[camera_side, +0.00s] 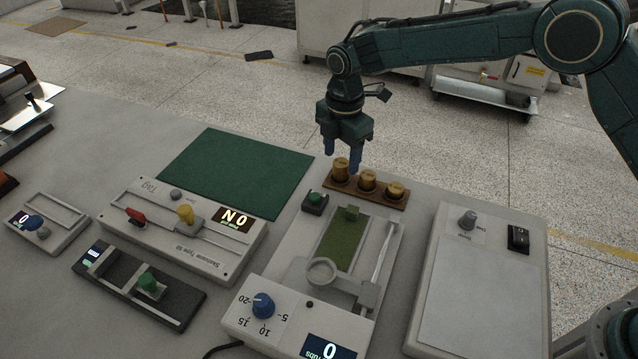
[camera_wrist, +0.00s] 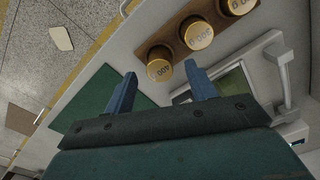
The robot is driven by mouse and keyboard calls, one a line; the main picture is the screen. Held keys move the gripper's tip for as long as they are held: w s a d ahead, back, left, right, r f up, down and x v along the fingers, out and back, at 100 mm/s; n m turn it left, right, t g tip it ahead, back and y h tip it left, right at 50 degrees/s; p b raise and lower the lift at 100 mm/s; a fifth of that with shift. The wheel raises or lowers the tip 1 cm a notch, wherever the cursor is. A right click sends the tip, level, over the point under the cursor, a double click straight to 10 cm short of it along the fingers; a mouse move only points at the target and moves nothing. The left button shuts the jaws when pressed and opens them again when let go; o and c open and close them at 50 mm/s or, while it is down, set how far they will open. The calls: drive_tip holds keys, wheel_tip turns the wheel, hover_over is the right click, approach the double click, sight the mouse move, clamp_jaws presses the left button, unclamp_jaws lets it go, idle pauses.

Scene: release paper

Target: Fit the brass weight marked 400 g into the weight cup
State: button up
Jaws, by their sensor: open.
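Three brass weights stand in a row in a brown wooden rack. The tallest, leftmost weight (camera_side: 341,171) is directly below my gripper (camera_side: 341,163) in the side view. In the wrist view this weight (camera_wrist: 159,68) shows between my open blue fingertips (camera_wrist: 160,74). Its label is turned and too small to read surely, though it ends in zeros. The middle weight (camera_side: 367,181) and the shortest weight (camera_side: 396,191) stand to its right. My gripper is open and empty, pointing down. The ring-shaped weight cup (camera_side: 322,271) sits on the grey tester and looks empty.
The rack (camera_side: 374,194) stands behind the tester (camera_side: 270,307), which has a green strip (camera_side: 343,240) and a blue dial. A green mat (camera_side: 237,172) lies left. Another grey device (camera_side: 480,285) stands right.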

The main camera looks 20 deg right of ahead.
sight(341, 162)
drive_tip(key=shift+f, duration=1.6)
clamp_jaws()
drive_tip(key=shift+r, duration=0.2)
wheel_tip(341, 162, up, 20)
drive_tip(key=shift+f, duration=0.15)
